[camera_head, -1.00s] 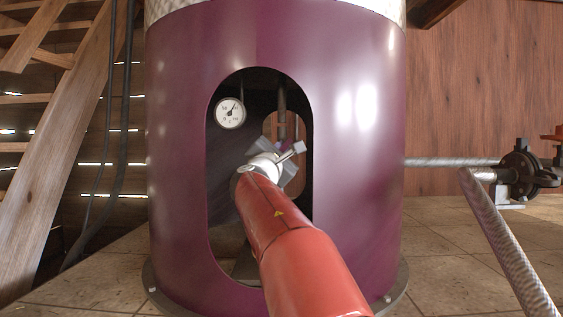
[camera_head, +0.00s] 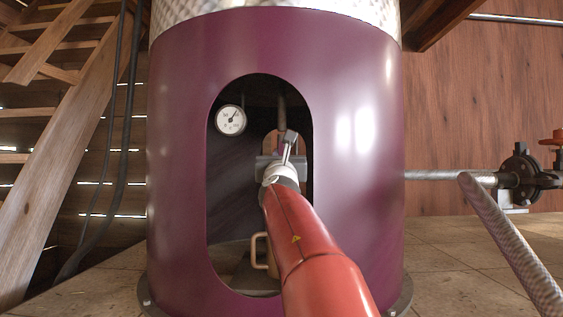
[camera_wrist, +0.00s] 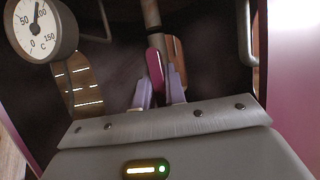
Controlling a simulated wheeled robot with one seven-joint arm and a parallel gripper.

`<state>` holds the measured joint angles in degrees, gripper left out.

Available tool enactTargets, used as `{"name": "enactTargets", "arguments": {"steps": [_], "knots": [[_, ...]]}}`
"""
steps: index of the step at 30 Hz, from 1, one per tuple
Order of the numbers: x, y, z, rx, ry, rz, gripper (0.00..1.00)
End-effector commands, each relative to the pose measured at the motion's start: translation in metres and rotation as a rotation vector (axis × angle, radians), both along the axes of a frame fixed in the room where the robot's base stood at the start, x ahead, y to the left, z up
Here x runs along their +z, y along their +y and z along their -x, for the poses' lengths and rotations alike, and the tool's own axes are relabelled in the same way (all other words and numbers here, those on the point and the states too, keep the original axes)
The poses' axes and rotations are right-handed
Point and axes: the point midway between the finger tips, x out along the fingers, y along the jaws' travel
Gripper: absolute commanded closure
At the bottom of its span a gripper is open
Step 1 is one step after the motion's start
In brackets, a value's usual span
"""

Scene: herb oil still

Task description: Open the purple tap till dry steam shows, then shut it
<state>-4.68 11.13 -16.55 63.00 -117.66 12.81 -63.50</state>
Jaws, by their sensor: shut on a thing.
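The purple tap's lever (camera_wrist: 155,64) hangs below a grey vertical pipe (camera_wrist: 151,12) in the wrist view. My gripper (camera_wrist: 159,80) has its two lilac fingers on either side of the lever, shut on it. In the head view my red arm reaches through the oval opening of the purple still skirt (camera_head: 178,130); my wrist hides the tap there. A round white gauge (camera_head: 230,120) hangs left of the tap; in the wrist view its needle (camera_wrist: 38,18) points up near the 100 mark. No steam shows in either view.
A tan mug (camera_head: 260,254), partly behind my arm, stands low inside the opening. A pipe with a black valve (camera_head: 522,172) stands at the right, wooden stairs (camera_head: 66,150) at the left.

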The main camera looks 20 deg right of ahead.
Motion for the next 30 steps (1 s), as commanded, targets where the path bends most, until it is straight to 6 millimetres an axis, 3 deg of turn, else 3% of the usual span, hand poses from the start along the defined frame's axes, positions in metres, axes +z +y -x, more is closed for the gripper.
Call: {"name": "enactTargets", "arguments": {"steps": [17, 18, 23, 30], "knots": [[-0.0018, 0.0003, -0.0011, 0.001, 0.018, 0.035, 1.0], [-0.0017, 0.0003, -0.0011, 0.001, 0.018, 0.035, 0.86], [-0.0011, 0.0002, -0.0008, 0.0, 0.017, 0.034, 0.66], [-0.0005, 0.0001, -0.0003, 0.0, 0.015, 0.034, 0.66]]}}
